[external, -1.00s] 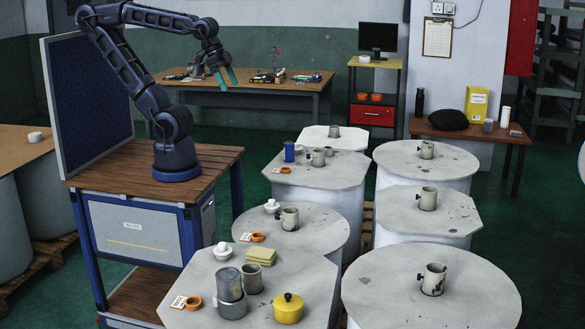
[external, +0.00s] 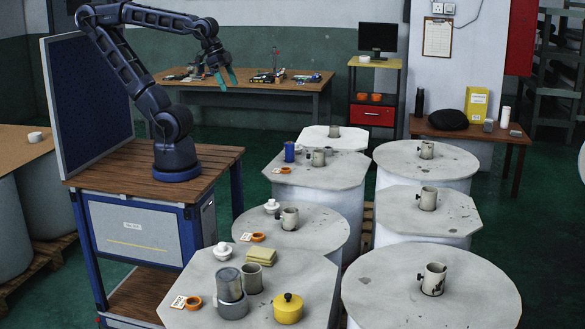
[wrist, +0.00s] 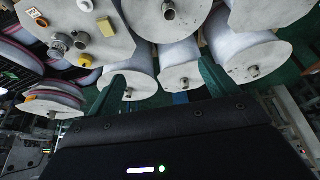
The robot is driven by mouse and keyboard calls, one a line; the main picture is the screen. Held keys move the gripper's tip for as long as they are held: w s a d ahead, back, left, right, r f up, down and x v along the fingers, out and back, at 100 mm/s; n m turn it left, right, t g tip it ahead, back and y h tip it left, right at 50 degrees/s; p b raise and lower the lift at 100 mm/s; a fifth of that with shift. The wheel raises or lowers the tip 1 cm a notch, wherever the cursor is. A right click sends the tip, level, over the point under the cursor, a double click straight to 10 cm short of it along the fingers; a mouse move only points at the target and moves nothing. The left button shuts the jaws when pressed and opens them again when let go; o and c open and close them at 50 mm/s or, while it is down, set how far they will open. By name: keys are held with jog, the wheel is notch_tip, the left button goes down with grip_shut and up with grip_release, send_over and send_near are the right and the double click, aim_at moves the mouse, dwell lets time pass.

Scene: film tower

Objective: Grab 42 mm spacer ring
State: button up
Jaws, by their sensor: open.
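A small white card lies beside each. I cannot read their sizes, so I cannot tell which, if either, is the 42 mm spacer ring. My gripper (external: 226,80) is open and empty, raised at the end of the arm in front of the back workbench, well away from the rings. In the wrist view its two teal fingers (wrist: 162,70) stand apart with nothing between them.
The nearest top also holds a grey cylinder (external: 229,283) on a wider grey piece, a grey cup (external: 252,278), a yellow pot (external: 288,309), cream blocks (external: 262,255) and a white knobbed piece (external: 222,251). Several other drums carry grey mugs. A workbench (external: 290,88) stands behind.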

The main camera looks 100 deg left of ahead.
dwell(0.3)
jog(key=shift+c, duration=1.1)
